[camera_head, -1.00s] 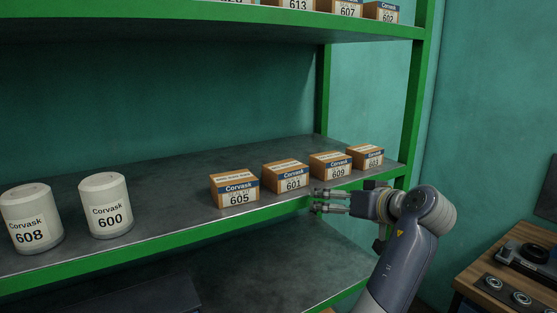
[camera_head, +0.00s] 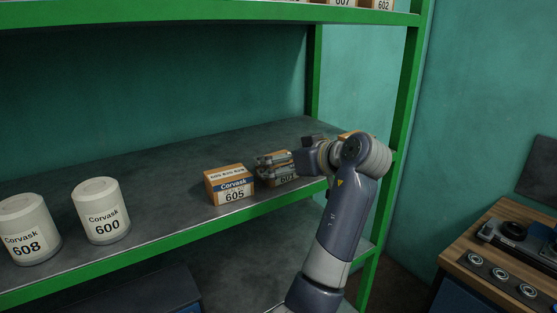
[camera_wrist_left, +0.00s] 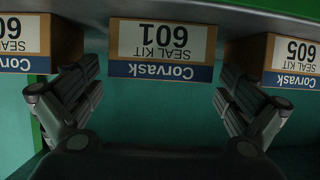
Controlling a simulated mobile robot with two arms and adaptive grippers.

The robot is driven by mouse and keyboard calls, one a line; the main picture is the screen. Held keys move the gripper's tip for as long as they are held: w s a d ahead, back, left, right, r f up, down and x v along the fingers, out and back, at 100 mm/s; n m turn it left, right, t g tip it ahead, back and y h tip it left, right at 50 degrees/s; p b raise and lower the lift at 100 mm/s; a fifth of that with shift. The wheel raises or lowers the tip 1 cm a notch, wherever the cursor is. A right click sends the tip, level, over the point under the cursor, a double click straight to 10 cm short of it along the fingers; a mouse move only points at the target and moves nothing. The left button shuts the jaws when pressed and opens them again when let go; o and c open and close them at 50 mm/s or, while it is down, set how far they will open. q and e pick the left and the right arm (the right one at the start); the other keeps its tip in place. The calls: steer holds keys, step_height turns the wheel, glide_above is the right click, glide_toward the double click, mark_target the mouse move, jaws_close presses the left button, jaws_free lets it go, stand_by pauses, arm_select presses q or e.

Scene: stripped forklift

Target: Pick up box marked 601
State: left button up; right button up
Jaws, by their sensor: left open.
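The box marked 601 (camera_head: 285,181) is a small brown carton with a white and blue label, standing on the middle shelf. My left gripper partly covers it in the head view. In the left wrist view, box 601 (camera_wrist_left: 161,47) appears upside down at the top centre, facing the camera. My left gripper (camera_head: 264,164) is open and empty at the box. In the wrist view its two fingers (camera_wrist_left: 158,76) spread to either side of the box, with gaps showing. My right gripper is not in view.
Box 605 (camera_head: 229,187) stands close left of 601; it also shows in the wrist view (camera_wrist_left: 292,58). Another box (camera_wrist_left: 38,42) is close on the other side. White tubs 600 (camera_head: 101,212) and 608 (camera_head: 29,230) stand further left. A green upper shelf (camera_head: 200,14) is overhead.

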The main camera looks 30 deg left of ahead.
arm_select(q)
steer(key=shift+p+x, duration=0.3)
steer(key=shift+x, duration=0.8)
steer(key=c, duration=1.3)
steer(key=shift+r, duration=0.2)
